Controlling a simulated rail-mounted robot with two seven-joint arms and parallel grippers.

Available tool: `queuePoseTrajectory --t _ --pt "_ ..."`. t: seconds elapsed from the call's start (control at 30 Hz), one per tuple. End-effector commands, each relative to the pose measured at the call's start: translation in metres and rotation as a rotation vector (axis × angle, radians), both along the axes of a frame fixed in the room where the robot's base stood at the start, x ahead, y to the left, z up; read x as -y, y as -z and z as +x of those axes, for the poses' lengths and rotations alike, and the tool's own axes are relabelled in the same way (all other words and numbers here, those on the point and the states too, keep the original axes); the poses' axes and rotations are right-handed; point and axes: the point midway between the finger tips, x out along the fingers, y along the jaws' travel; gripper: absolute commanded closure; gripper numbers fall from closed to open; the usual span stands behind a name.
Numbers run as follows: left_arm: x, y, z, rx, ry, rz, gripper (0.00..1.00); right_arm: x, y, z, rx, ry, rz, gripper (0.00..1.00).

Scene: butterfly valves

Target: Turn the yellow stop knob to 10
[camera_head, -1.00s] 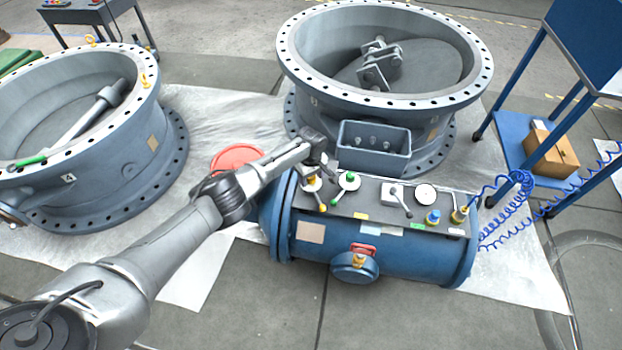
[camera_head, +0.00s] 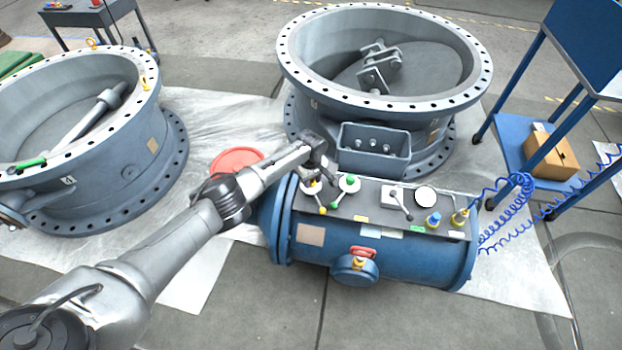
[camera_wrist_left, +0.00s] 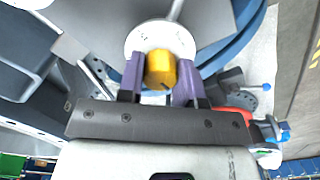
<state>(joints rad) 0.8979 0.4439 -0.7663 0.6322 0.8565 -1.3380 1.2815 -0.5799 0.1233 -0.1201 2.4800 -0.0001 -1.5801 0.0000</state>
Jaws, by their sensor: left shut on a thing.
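The yellow stop knob (camera_wrist_left: 160,70) sits on a white round dial plate (camera_wrist_left: 161,36) in the left wrist view. A small dark mark shows on the knob's near face; the dial's numbers cannot be read. My left gripper (camera_wrist_left: 161,82) has one purple finger on each side of the knob and is shut on it. In the head view my left gripper (camera_head: 316,178) is over the left end of the blue cylinder's panel, with only a bit of the yellow knob (camera_head: 315,184) showing beneath it. My right gripper is not in view.
The panel also carries a green knob (camera_head: 349,180), a lever (camera_head: 402,203) and a gauge (camera_head: 426,195). Blue coiled hoses (camera_head: 515,200) lie at its right end. A large flanged valve ring (camera_head: 300,80) stands close behind, and another (camera_head: 150,115) stands at the left.

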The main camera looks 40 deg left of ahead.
Motion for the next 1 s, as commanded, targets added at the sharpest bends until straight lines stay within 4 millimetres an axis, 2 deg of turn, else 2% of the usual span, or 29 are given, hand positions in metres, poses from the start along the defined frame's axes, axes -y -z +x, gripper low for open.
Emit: queuePoseTrajectory --t 0.17,0.37,1.0 --pt "0.001 -0.001 0.000 -0.001 0.046 -0.002 0.91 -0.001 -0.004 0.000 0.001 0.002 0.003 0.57" --pt "0.001 -0.002 0.000 -0.001 0.179 -0.003 0.91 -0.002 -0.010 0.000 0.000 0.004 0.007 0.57" --pt "0.001 0.000 0.000 -0.001 0.784 -0.002 0.91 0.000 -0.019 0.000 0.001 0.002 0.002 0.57"
